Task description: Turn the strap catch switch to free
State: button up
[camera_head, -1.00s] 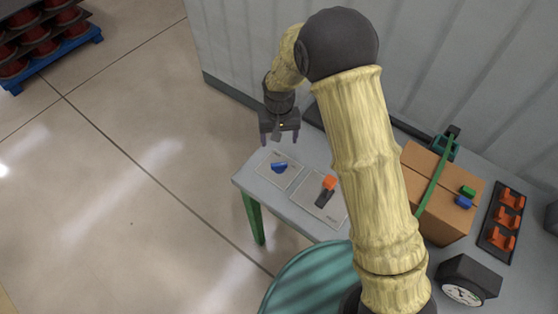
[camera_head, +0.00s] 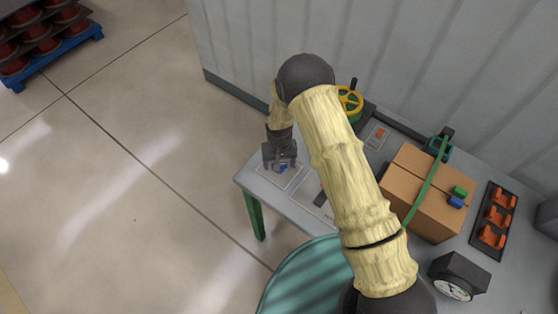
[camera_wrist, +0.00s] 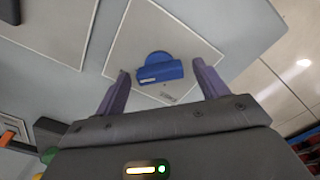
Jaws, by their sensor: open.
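A blue knob (camera_wrist: 160,70) with a round back and a straight bar sits on a pale square plate (camera_wrist: 190,40) with a small unreadable label. In the head view the blue knob (camera_head: 281,169) is at the left end of the table, partly covered by my gripper (camera_head: 280,161). In the wrist view my gripper (camera_wrist: 160,76) is open, with one finger on each side of the knob's bar and gaps showing on both sides. I cannot tell which control is the strap catch switch, as the labels are unreadable.
A lever plate (camera_head: 320,200) is partly hidden by my arm. Behind are a yellow handwheel (camera_head: 350,101) and a small orange control (camera_head: 378,135). A strapped carton (camera_head: 420,190), an orange hook rack (camera_head: 496,215) and a dial box (camera_head: 457,277) stand to the right.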

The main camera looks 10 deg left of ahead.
jog(key=shift+f, duration=0.15)
jog(key=shift+c, duration=0.4)
jog(key=c, duration=0.9)
